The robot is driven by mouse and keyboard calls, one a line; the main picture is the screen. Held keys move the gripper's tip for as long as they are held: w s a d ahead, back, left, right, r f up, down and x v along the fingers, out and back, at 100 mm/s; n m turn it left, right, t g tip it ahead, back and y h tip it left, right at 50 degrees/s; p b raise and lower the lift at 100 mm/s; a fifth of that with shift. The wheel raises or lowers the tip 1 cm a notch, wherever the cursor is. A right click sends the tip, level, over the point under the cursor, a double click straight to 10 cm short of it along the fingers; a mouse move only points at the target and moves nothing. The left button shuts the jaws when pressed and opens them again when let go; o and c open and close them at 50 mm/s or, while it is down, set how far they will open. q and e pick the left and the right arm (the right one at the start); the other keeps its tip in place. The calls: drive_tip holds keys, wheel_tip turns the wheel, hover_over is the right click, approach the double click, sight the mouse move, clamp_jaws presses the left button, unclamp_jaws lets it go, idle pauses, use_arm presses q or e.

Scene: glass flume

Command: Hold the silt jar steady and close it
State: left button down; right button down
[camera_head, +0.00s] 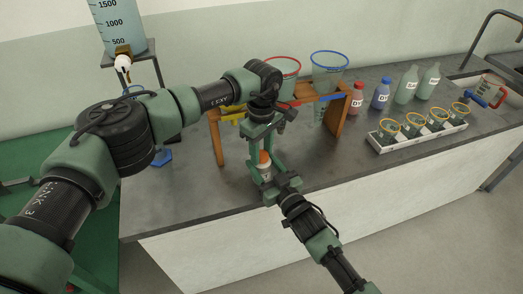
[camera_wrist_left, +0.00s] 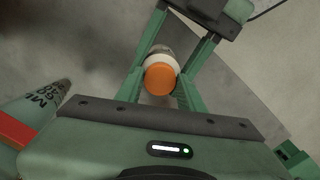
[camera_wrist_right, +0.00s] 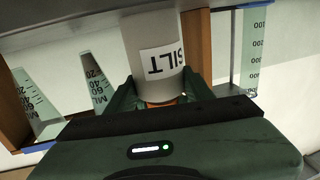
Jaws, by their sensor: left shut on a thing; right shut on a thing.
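The silt jar (camera_head: 264,174) is a pale cylinder near the counter's front edge, upright between my two grippers. Its white SILT label (camera_wrist_right: 162,62) reads upside down in the right wrist view. An orange lid (camera_head: 264,157) sits at the jar's top and shows as a round disc in the left wrist view (camera_wrist_left: 160,79). My left gripper (camera_head: 263,160) reaches down from above, shut on the lid. My right gripper (camera_head: 268,185) comes from the front, shut on the jar body. I cannot tell how tightly the lid sits, or whether the jar's base touches the counter.
A wooden rack (camera_head: 338,117) with cups stands just behind the jar. A white tray (camera_head: 418,138) of several orange-rimmed cups is at right, with bottles (camera_head: 380,94) behind. A water tank (camera_head: 122,28) is at back left. The counter's front right is clear.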

use_arm(q)
drive_tip(key=m, duration=0.6)
drive_tip(key=c, duration=0.8)
unclamp_jaws()
wheel_tip(320, 180, up, 12)
use_arm(e)
drive_tip(key=c, duration=0.5)
unclamp_jaws()
